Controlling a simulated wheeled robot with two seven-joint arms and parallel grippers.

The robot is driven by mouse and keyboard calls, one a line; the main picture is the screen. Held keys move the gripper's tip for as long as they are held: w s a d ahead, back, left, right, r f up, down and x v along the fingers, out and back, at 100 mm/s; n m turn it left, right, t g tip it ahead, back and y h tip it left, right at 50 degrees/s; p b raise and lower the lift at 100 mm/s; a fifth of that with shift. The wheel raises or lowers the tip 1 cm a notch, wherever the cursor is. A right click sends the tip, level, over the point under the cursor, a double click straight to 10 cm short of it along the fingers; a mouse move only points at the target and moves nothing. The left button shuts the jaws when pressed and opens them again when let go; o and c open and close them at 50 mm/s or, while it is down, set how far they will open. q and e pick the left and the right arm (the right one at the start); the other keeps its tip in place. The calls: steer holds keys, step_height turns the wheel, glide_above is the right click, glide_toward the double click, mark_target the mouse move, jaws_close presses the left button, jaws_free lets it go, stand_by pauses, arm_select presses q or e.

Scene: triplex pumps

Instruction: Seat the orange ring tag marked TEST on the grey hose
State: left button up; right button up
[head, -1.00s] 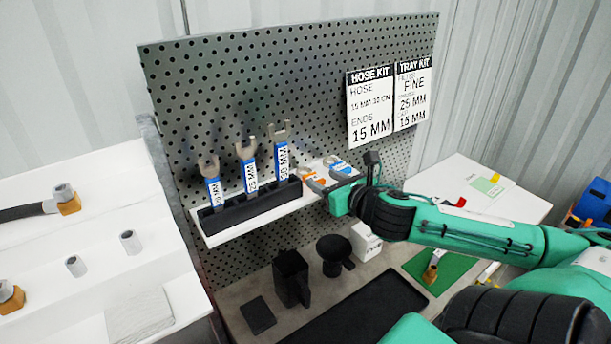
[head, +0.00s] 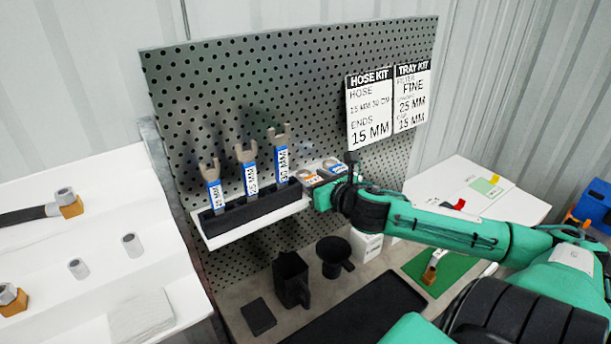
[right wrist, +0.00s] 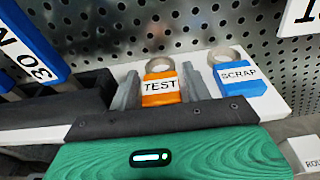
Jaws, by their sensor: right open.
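The orange ring tag marked TEST (right wrist: 161,90) lies on the white shelf, its grey ring toward the pegboard. It also shows in the head view (head: 311,179), partly hidden by my right gripper. My right gripper (right wrist: 163,88) is open, with one finger on each side of the tag's orange body. I cannot tell whether the fingers touch it. In the head view the right gripper (head: 320,190) is at the shelf's right end. A dark grey hose (head: 22,216) with a brass and grey end fitting lies on the white surface at left. My left gripper is not in view.
A blue SCRAP ring tag (right wrist: 240,80) lies close right of the right finger. A black rack (head: 250,207) with several blue-handled wrenches stands left on the shelf. The pegboard (head: 290,80) rises behind. A black funnel (head: 334,252) and a black holder (head: 291,278) stand below.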

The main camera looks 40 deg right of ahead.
steer(key=shift+w, duration=0.25)
steer(key=shift+c, duration=0.2)
steer(key=c, duration=0.7)
steer(key=shift+c, duration=0.2)
steer(key=shift+s, duration=0.1)
